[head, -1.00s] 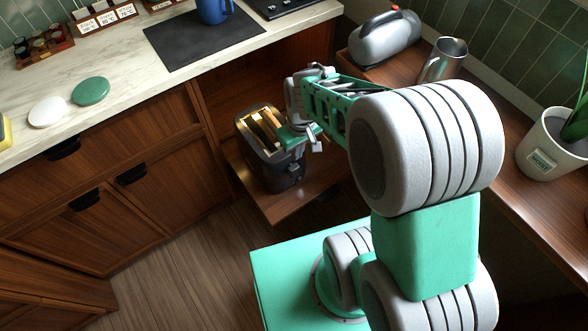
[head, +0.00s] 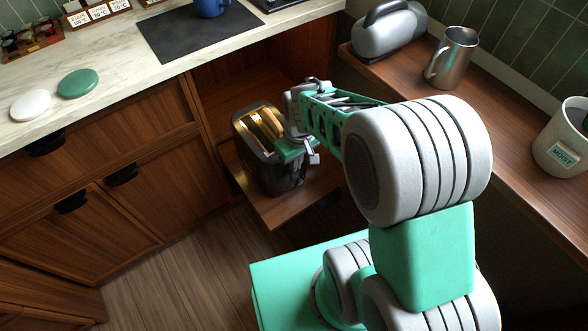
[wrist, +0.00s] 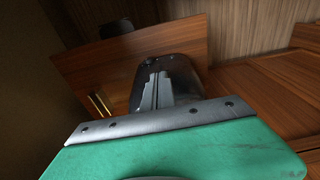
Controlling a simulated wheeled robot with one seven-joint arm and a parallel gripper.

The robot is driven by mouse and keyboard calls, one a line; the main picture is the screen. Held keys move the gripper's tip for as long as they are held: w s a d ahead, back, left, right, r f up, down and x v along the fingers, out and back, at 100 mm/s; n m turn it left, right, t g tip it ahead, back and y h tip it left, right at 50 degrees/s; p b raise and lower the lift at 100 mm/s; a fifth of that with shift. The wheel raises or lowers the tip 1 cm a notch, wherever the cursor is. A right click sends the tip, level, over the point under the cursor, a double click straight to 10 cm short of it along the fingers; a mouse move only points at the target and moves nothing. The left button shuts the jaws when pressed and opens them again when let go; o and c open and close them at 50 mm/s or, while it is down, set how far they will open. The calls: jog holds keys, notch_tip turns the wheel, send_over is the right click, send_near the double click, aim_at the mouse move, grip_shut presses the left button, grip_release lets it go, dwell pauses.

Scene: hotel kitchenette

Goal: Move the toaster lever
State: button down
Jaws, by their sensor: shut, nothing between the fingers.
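The dark toaster (head: 262,165), with golden-looking top slots, stands on a pulled-out wooden shelf (head: 285,207) below the counter. My gripper (head: 312,158) is at the toaster's right end, pointing down beside it. In the wrist view my gripper's two grey fingers (wrist: 156,92) are together with nothing between them. They overlap the toaster's dark end (wrist: 185,75). Whether they touch it cannot be told. The lever is not clearly visible; the fingers and my wrist cover much of that end.
The marble counter (head: 120,110) holds two round discs, a black mat and a blue mug (head: 212,8). Open floor lies left of the shelf.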

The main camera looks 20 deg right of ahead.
jog(key=shift+f, duration=0.1)
notch_tip(320, 180, down, 7)
jog(key=b, duration=0.5)
jog(key=s+d+r+p, duration=0.1)
jog(key=s+r+p, duration=0.2)
jog(key=r, duration=0.6)
jog(key=shift+s+p, duration=0.3)
jog(key=shift+p, duration=0.65)
